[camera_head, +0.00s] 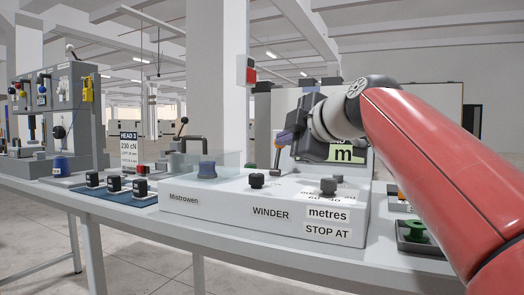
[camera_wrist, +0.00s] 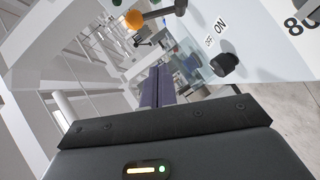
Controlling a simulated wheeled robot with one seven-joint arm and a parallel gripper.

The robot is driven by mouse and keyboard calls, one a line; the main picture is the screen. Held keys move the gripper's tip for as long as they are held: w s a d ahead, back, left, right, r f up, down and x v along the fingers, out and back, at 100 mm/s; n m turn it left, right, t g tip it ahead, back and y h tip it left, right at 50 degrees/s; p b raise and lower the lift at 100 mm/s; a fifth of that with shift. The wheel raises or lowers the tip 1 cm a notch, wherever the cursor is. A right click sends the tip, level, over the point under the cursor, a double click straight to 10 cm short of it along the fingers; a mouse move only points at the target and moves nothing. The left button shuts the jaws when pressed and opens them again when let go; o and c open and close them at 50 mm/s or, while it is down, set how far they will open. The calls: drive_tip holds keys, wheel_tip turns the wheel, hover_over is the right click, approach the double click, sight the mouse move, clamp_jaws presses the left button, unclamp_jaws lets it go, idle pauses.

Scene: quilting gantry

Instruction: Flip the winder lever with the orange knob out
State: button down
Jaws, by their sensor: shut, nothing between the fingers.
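The winder (camera_head: 215,214) is a white box with a sloped top on the table in the head view. In the wrist view the lever's orange knob (camera_wrist: 133,20) shows near the top edge, on a dark arm (camera_wrist: 164,12), to the left of the purple fingers (camera_wrist: 157,85). The fingers are shut together and empty. They look close to the lever; I cannot tell whether they touch it.
Black knobs (camera_head: 257,181) (camera_head: 328,186) stand on the winder's top. One knob (camera_wrist: 224,64) sits beside the ON/OFF label in the wrist view. A green spool (camera_head: 415,232) lies in a tray at the right.

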sight(279, 150)
drive_tip(key=x, duration=0.3)
drive_tip(key=p+x, duration=0.1)
drive_tip(key=x, duration=0.3)
drive_tip(key=r+p+x, duration=0.1)
drive_tip(key=x, duration=0.3)
drive_tip(key=shift+a, duration=0.15)
drive_tip(key=d, duration=0.2)
drive_tip(key=shift+w+d+f, duration=0.25)
drive_tip(key=shift+d+f, duration=0.1)
drive_tip(key=shift+f, duration=0.05)
drive_tip(key=shift+w+d+f, duration=0.15)
drive_tip(key=shift+d+f, duration=0.05)
drive_tip(key=shift+d, duration=0.45)
drive_tip(key=shift+r, duration=0.1)
drive_tip(key=shift+w+d+r+p, duration=0.15)
drive_tip(key=shift+w+d+p, duration=0.15)
drive_tip(key=shift+p, duration=0.2)
drive_tip(key=shift+w+d+m+g+p, duration=0.3)
drive_tip(key=shift+m+g+p, duration=0.25)
drive_tip(key=shift+p, duration=0.3)
drive_tip(key=shift+f, duration=0.4)
drive_tip(key=shift+w, duration=0.1)
